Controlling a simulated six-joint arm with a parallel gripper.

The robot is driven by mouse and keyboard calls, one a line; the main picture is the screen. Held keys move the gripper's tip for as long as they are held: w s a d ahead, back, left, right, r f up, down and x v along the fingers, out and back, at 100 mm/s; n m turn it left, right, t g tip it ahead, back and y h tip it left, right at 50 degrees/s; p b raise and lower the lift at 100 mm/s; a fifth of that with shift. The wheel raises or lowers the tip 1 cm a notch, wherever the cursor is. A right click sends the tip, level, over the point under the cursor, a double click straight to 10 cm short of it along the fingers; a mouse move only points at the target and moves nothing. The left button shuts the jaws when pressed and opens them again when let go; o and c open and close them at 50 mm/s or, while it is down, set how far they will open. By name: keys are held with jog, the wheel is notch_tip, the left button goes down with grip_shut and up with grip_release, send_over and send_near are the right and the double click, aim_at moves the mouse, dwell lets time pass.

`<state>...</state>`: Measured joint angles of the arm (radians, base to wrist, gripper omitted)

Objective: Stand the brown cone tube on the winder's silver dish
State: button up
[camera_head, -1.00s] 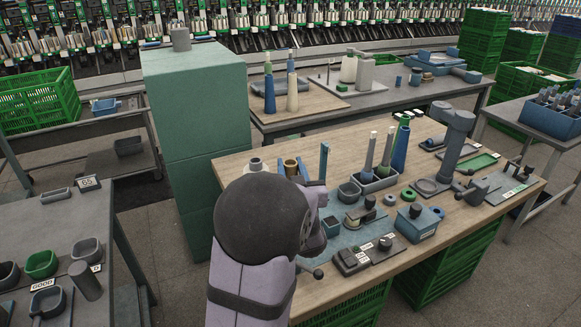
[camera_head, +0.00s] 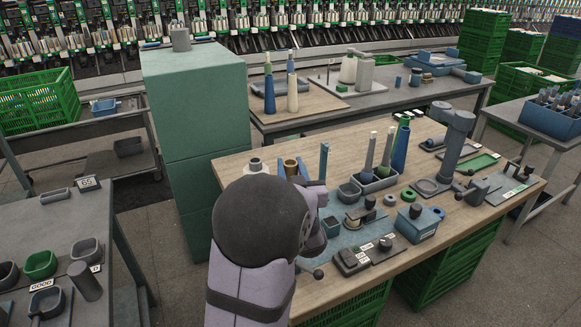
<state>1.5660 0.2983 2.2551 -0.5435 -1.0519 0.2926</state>
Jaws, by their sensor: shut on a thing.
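The brown cone tube (camera_head: 291,166) shows its open, ringed top just above my wrist, near the left end of the wooden bench. My gripper (camera_head: 292,177) is mostly hidden behind my own dark, rounded arm joint. It is shut on the tube, with narrow blue parts showing on both sides of it. The tube's lower end is hidden, so I cannot tell whether it touches anything. A pale silvery dish (camera_head: 249,170) with a grey hub sits left of the tube, partly covered by my arm. It looks like the winder's dish, but this is not certain.
A thin blue post (camera_head: 324,160) stands right of the tube. Further right are a tray with tall cones (camera_head: 378,180), a blue box (camera_head: 416,222) and a grey column (camera_head: 456,145). A green cabinet (camera_head: 195,120) stands close behind the bench's left end.

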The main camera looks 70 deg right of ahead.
jog(key=shift+f+b, duration=1.85)
jog(key=shift+f, duration=0.2)
jog(key=o, duration=1.2)
jog(key=shift+v, duration=3.7)
jog(key=shift+w, duration=0.1)
